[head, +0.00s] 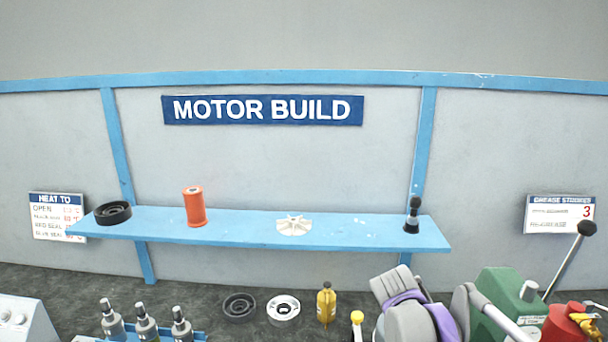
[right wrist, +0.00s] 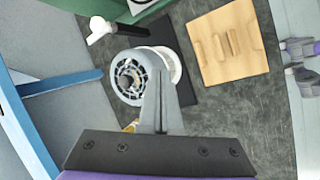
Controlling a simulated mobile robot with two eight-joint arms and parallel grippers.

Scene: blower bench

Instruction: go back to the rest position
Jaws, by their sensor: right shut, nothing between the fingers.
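My right gripper (right wrist: 162,76) is shut and empty in the right wrist view. Its fingertips appear in front of a grey round housing (right wrist: 126,80) with a spoked face and a white ring behind it. I cannot tell whether they touch. In the head view, my grey and purple right wrist (head: 408,305) is low at the right of centre, and its fingertips are not clear there. My left gripper is not seen in the head view.
A blue shelf (head: 265,230) holds a black ring (head: 113,213), an orange spool (head: 195,207), a white fan wheel (head: 294,224) and a black-knobbed piece (head: 412,216). A green machine (head: 505,300) stands at the right. A wooden board (right wrist: 228,68) lies on the bench.

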